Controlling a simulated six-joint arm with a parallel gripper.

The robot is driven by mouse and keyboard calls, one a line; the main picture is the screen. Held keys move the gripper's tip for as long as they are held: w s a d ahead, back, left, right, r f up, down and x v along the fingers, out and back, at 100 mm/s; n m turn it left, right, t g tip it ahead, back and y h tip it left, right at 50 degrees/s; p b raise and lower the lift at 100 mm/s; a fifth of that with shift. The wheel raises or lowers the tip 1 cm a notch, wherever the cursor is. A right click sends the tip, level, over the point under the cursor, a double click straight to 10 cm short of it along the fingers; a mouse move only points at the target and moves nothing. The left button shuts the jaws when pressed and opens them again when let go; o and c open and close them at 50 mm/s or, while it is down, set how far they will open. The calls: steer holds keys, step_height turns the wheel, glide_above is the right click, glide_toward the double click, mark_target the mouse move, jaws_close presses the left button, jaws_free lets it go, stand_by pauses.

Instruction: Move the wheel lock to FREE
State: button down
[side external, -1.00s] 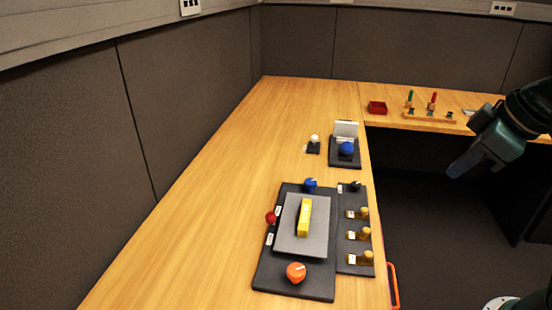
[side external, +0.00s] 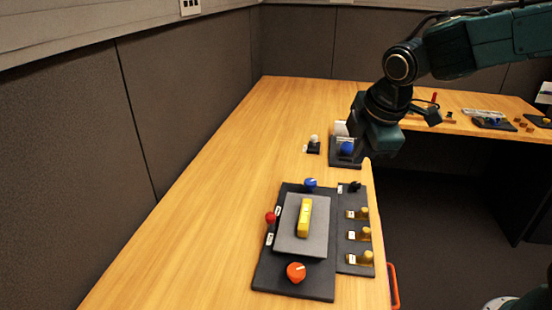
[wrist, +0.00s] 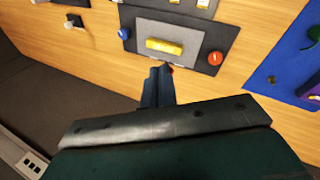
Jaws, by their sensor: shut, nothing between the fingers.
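A dark panel (side external: 265,275) lies on the wooden desk with a grey plate (side external: 290,245) and a yellow bar (side external: 304,217) on it. A red knob (side external: 270,217) sits at its left edge between two white labels, too small to read. I cannot tell for certain which control is the wheel lock. A blue knob (side external: 310,184) is at the panel's far end and an orange knob (side external: 296,272) at its near end. My gripper (side external: 366,153) is shut and empty, beyond the panel in the side view. In the wrist view my gripper (wrist: 162,72) overlaps the red knob (wrist: 171,68).
A side strip (side external: 345,206) holds a black knob and yellow pegs. The desk left of the panel is clear.

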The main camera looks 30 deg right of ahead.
steer(key=w+a+f+n+h, duration=0.1)
steer(key=w+a+f+n, duration=0.5)
steer(key=w+a+f, duration=0.15)
steer(key=n+h, duration=0.2)
steer(key=n, duration=0.5)
glide_toward(272, 221)
steer(key=s+a, duration=0.1)
steer(key=a, duration=0.1)
steer(key=shift+s+f+t, duration=0.15)
steer(key=shift+f+t, duration=0.15)
steer(key=shift+d+f, duration=0.1)
steer(key=shift+f, duration=0.05)
steer(key=shift+x, duration=4.85)
